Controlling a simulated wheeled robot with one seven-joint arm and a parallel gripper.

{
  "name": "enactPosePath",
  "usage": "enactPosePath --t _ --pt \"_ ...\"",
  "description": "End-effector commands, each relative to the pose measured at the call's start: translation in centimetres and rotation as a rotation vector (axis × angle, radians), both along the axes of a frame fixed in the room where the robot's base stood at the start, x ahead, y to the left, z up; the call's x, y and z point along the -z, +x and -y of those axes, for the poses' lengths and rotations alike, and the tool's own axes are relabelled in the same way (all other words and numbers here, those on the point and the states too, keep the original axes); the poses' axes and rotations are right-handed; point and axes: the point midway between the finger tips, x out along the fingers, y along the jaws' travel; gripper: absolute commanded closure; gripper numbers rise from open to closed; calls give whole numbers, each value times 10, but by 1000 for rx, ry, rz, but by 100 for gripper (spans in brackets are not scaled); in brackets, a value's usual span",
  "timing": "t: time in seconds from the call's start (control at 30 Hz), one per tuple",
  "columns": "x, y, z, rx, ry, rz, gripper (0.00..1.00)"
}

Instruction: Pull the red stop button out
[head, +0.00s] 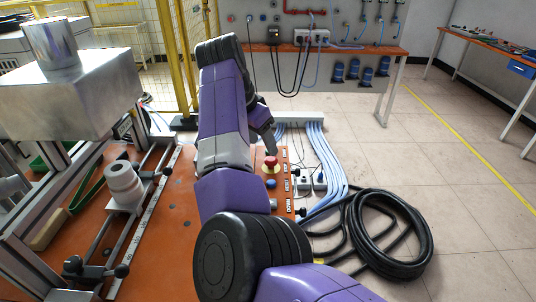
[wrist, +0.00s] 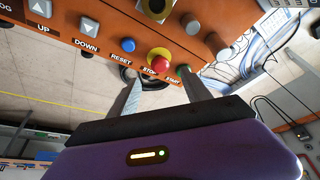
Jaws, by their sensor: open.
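The red stop button (wrist: 158,59) sits on a yellow ring on the orange control panel, above the label STOP. My gripper (wrist: 161,78) is open and empty. Its two fingers point at the panel, with the red button framed between the fingertips or just beyond them. I cannot tell whether either finger touches it. In the head view my gripper (head: 268,138) is just above the button, partly hidden by my arm.
A blue reset button (wrist: 128,45) is left of the stop button, and a green start button (wrist: 183,70) is close to the right fingertip. Grey UP and DOWN buttons are further left. A black coiled hose (head: 390,235) and blue cables lie on the floor right of the panel.

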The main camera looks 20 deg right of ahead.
Motion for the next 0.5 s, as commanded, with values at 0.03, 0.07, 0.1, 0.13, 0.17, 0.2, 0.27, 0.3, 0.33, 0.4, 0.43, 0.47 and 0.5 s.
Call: enactPosePath --t 0.03,0.07,0.1,0.13,0.17,0.2,0.27,0.3,0.33,0.4,0.43,0.47,0.5 --pt "7 1 3 0 -1 -3 43" --pt "11 1 4 -1 0 -3 43" --pt "17 2 6 -1 0 -3 43" --pt "22 3 8 -1 0 -3 43" --pt "26 4 10 -1 0 -3 43" --pt "31 5 12 -1 0 -2 43" --pt "40 7 15 -1 -1 -2 43" --pt "45 8 17 -1 0 -2 43" --pt "49 8 18 -2 0 -2 43" --pt "55 10 21 -3 -1 -1 43" --pt "57 11 22 -3 -1 0 43" --pt "59 11 22 -2 0 0 43" --pt "61 11 23 -2 0 0 43"
